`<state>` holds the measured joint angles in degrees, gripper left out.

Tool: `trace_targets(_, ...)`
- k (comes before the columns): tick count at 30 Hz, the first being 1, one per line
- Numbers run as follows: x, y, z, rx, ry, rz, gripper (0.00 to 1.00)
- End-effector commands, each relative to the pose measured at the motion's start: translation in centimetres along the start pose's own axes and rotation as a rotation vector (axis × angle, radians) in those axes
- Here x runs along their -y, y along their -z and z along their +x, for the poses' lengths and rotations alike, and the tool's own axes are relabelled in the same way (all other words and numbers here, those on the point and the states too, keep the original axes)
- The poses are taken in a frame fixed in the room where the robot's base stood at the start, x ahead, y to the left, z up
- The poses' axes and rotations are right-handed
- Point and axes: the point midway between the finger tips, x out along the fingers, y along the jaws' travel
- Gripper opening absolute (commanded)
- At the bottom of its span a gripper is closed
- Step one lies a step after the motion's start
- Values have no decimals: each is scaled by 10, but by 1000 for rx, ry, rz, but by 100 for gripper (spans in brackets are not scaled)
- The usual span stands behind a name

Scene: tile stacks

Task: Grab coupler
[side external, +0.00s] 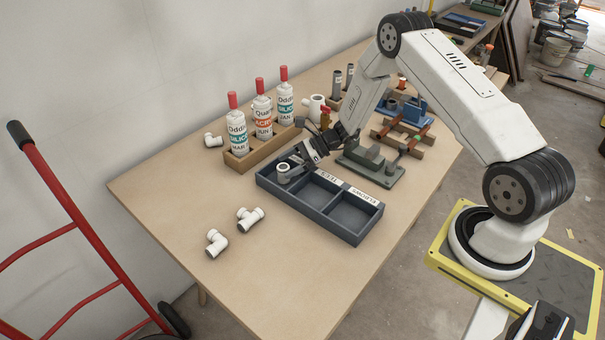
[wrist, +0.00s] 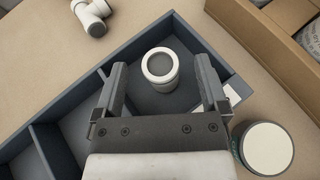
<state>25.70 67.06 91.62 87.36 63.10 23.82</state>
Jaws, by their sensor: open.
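The coupler, a short white pipe piece with a grey opening, stands upright in the end compartment of the dark tray; it shows in the side external view (side external: 284,169) and in the wrist view (wrist: 160,66). My gripper (side external: 292,163) reaches down into that compartment. In the wrist view its two fingers (wrist: 160,88) are open, one to each side of the coupler, with a gap on both sides. The dark tray (side external: 318,210) has several compartments, and the others in the side external view look empty.
A grey-green fixture (side external: 372,174) is close to the right.

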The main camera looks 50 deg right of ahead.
Motion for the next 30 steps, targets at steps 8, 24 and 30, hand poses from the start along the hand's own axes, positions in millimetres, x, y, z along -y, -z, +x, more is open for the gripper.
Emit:
trace_targets(8,0,0,2,0,0,0,93)
trace_targets(24,0,0,1,0,0,0,1)
trace_targets(30,0,0,1,0,0,0,0)
